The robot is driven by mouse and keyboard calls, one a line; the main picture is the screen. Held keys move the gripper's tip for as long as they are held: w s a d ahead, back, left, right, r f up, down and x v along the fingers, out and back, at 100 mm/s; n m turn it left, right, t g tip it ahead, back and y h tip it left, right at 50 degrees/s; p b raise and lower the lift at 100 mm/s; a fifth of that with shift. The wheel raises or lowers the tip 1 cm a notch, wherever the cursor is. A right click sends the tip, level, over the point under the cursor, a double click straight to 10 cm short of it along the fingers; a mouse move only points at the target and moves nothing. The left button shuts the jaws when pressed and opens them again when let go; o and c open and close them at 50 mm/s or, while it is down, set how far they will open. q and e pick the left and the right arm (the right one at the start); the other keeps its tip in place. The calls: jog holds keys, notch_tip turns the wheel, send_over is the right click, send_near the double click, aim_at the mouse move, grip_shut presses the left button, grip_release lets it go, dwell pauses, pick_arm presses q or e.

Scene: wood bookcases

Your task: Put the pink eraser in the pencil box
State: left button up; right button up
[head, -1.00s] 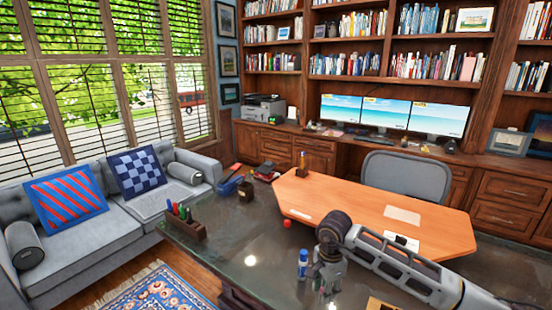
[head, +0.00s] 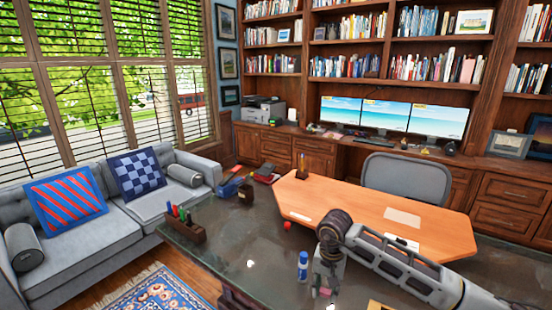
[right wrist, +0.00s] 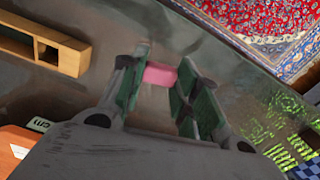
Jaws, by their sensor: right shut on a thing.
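The pink eraser (right wrist: 158,74) is between the two green-padded fingers of my right gripper (right wrist: 157,88) in the right wrist view. In the head view, my right gripper (head: 325,293) points down over the dark desk near the bottom edge, with a bit of pink at its tips. It is shut on the eraser. A light wooden box with an open compartment (right wrist: 68,56) lies at the upper left of the right wrist view, apart from the gripper. A brown wooden holder with pens (head: 190,232) stands on the desk's left side. I cannot tell which is the pencil box. My left gripper is not in view.
A blue-and-white bottle (head: 302,266) stands close to the gripper's left. A small red ball (head: 287,225) lies by the orange desk top (head: 360,205). A blue tray (head: 228,188) and dark jar (head: 246,192) are farther back. The desk's middle left is mostly clear.

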jog(key=shift+d+r+n+p, duration=0.1)
jog(key=shift+r+n+p, duration=0.1)
jog(key=shift+n, duration=0.4)
jog(key=shift+d+r+n+p, duration=0.1)
jog(key=shift+r+n, duration=0.05)
jog(key=shift+n, duration=0.45)
jog(key=shift+d+r+n+p, duration=0.15)
jog(key=shift+r+n+p, duration=0.15)
jog(key=shift+n, duration=0.4)
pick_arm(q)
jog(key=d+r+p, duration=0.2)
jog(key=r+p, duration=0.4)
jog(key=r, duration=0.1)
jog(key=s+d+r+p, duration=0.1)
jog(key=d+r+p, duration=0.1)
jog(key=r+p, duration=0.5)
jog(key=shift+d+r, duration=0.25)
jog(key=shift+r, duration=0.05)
pick_arm(e)
jog(key=s+d+r, duration=0.4)
jog(key=d+r, duration=0.2)
jog(key=r, duration=0.1)
jog(key=shift+s+d+r+n, duration=0.15)
jog(key=shift+d+r+n, duration=0.2)
jog(key=shift+n, duration=0.05)
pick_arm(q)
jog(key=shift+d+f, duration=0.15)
